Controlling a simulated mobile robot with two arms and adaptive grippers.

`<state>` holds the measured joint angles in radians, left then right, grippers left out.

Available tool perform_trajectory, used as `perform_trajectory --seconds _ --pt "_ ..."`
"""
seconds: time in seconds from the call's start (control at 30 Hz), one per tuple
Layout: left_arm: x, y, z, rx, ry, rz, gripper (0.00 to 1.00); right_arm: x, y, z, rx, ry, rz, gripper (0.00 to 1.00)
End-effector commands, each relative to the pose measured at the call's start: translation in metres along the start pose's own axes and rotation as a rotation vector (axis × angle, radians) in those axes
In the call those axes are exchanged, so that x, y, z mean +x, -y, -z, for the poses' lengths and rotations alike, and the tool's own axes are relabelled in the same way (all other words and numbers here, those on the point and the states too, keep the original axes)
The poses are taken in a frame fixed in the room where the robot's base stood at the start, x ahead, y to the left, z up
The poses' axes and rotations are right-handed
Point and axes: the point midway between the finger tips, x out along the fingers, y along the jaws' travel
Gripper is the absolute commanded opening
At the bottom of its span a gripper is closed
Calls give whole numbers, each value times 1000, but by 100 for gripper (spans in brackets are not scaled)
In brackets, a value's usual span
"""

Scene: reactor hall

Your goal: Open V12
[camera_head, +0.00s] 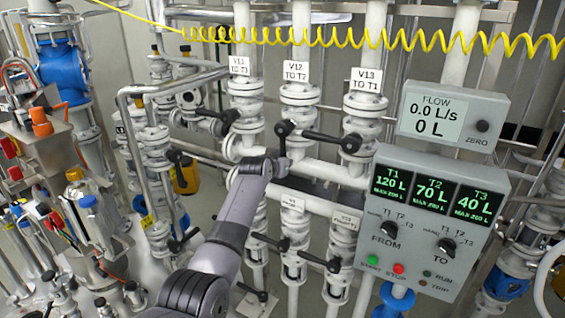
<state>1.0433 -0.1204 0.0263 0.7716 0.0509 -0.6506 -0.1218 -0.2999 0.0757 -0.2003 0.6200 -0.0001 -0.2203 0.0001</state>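The V12 valve (298,112) stands in the middle of the upper pipe row, under the white label "V12 TO T2" (295,71). Its dark hub (283,128) shows on the valve's left front. A dark part runs down from the hub to my arm's end; I cannot tell whether it is the V12 lever or a finger. My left arm rises from the bottom left, and its gripper (281,160) is at or just below the hub. The fingers are small, dark and partly hidden, so their opening and any contact are unclear. My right gripper is not in view.
The V11 (243,120) and V13 (362,120) valves flank V12; V13's black lever (322,137) reaches left toward V12. Lower valves (292,262) stand beneath. A control panel (427,222) and flow display (450,118) are at right. A yellow coiled hose (370,40) crosses above.

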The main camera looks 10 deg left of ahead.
Motion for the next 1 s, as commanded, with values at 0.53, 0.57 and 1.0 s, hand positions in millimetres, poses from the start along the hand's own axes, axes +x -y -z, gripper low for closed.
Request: perform_trajectory --seconds 0.53,0.57,1.0 --pt "0 0 1 5 -2 1 39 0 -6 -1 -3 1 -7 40" --pt "0 0 1 5 -3 1 39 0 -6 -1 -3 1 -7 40" --pt "-36 0 0 5 -5 2 39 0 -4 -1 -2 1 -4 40"
